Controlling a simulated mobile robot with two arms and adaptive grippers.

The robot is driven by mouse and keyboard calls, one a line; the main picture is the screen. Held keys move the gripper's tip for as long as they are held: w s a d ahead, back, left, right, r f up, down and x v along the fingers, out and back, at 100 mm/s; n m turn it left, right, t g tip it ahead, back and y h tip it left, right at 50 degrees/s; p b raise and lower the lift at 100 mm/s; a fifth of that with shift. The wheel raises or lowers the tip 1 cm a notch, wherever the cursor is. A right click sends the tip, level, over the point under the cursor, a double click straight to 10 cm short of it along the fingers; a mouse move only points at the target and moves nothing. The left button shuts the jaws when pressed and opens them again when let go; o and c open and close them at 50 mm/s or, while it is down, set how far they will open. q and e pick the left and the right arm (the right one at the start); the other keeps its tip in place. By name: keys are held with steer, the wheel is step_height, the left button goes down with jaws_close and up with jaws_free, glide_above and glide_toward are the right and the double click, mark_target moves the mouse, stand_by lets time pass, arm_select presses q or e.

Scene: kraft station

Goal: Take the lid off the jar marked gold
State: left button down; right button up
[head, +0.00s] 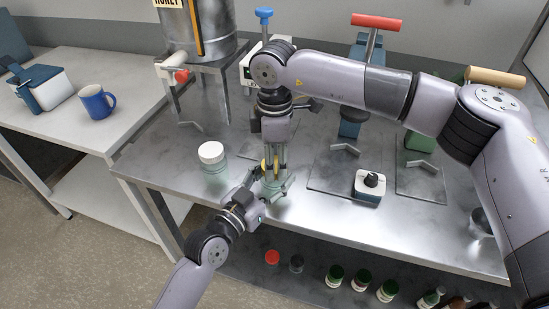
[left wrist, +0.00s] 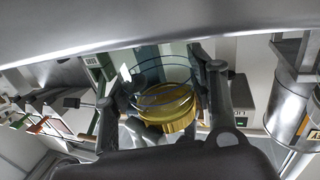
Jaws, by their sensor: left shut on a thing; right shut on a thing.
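A small clear glass jar (head: 271,187) stands near the front edge of the steel bench in the head view. A gold lid (head: 265,166) shows just above it, partly covered by my right gripper. My left gripper (head: 268,192) comes from the front and is shut around the jar. My right gripper (head: 274,174) points down from above and is shut on the gold lid. In the left wrist view the gold lid (left wrist: 174,118) and the clear glass (left wrist: 160,72) lie between the left fingers (left wrist: 165,92). I cannot tell whether lid and jar still touch. No marking on the jar is readable.
A jar with a white lid (head: 211,153) stands close on the left. A large metal honey tank (head: 212,30) is behind it. Bottles (head: 361,280) line the lower shelf. A blue mug (head: 96,102) is on the left table.

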steer(key=shift+c, duration=1.1)
arm_select(q)
steer(key=shift+f, duration=0.1)
arm_select(e)
steer(key=n, duration=0.6)
steer(key=shift+n, duration=0.3)
steer(key=n, duration=0.7)
steer(key=shift+n, duration=0.4)
steer(key=n, duration=1.1)
steer(key=shift+n, duration=0.3)
steer(key=n, duration=1)
steer(key=shift+a+r, duration=0.1)
steer(key=n, duration=1.1)
steer(key=shift+n, duration=0.4)
steer(key=n, duration=0.6)
